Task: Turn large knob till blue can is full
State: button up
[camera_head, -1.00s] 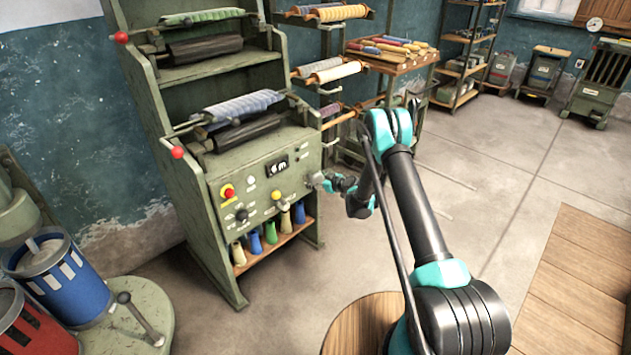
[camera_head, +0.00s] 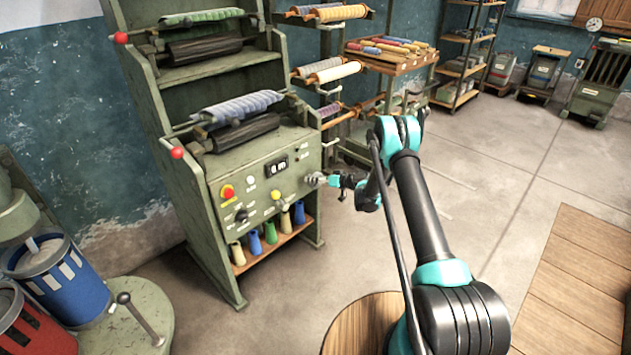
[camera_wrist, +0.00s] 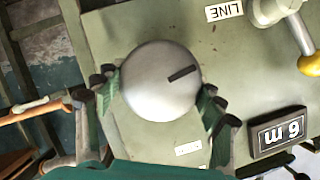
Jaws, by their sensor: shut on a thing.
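The large knob (camera_wrist: 160,82) is a round silver disc with a dark pointer mark, on the green machine's sloping front panel. My gripper (camera_wrist: 160,97) has one finger on each side of it, closed against its rim. In the head view my gripper (camera_head: 318,180) is at the panel's right edge, and the knob is small and hard to make out there.
A small black display (camera_wrist: 279,132) beside the knob shows a 6 and an m, upside down in the wrist view. A yellow-tipped lever (camera_wrist: 309,64) is near it. A red can (camera_head: 35,325) stands by the blue one. A wooden table (camera_head: 575,285) is at right.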

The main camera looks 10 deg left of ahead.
jog(key=shift+m+g+y, duration=0.3)
jog(key=shift+m+y, duration=0.1)
jog(key=shift+m, duration=0.2)
dwell(0.3)
jog(key=o, duration=1.2)
jog(key=shift+d, duration=0.1)
jog(key=v, duration=1.2)
